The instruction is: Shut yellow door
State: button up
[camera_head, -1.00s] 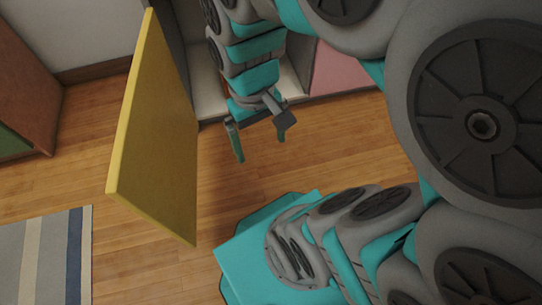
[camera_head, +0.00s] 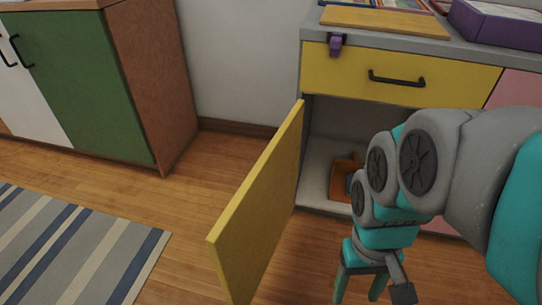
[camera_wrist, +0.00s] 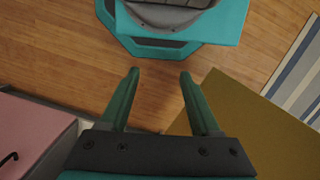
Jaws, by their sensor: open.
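The yellow door (camera_head: 258,210) stands wide open, swung out from the left side of the cabinet (camera_head: 318,178). Its handle is not visible. In the wrist view the yellow door (camera_wrist: 248,125) is at the right, beside my gripper's fingers. My gripper (camera_head: 372,290) is open and empty, in front of the cabinet opening and to the right of the door. In the wrist view its two fingers (camera_wrist: 158,75) are spread with bare floor between them. I see a gap between the fingers and the door in the head view.
Inside the cabinet is an orange-brown object (camera_head: 344,178). Above is a yellow drawer (camera_head: 400,78) with a black handle and a purple clip-like item (camera_head: 337,44). A green-doored cabinet (camera_head: 80,85) stands left. A striped rug (camera_head: 75,250) lies on the floor left of the door.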

aim_at(242, 243)
jog(key=k+j+z, duration=0.25)
jog(key=j, duration=0.3)
jog(key=k+j+z, duration=0.25)
jog(key=k+j, duration=0.15)
jog(key=i+j+z, duration=0.25)
jog(key=j, duration=0.35)
jog(key=j+z, duration=0.25)
jog(key=j, duration=0.35)
jog(key=k+j+z, duration=0.1)
jog(key=k, duration=0.45)
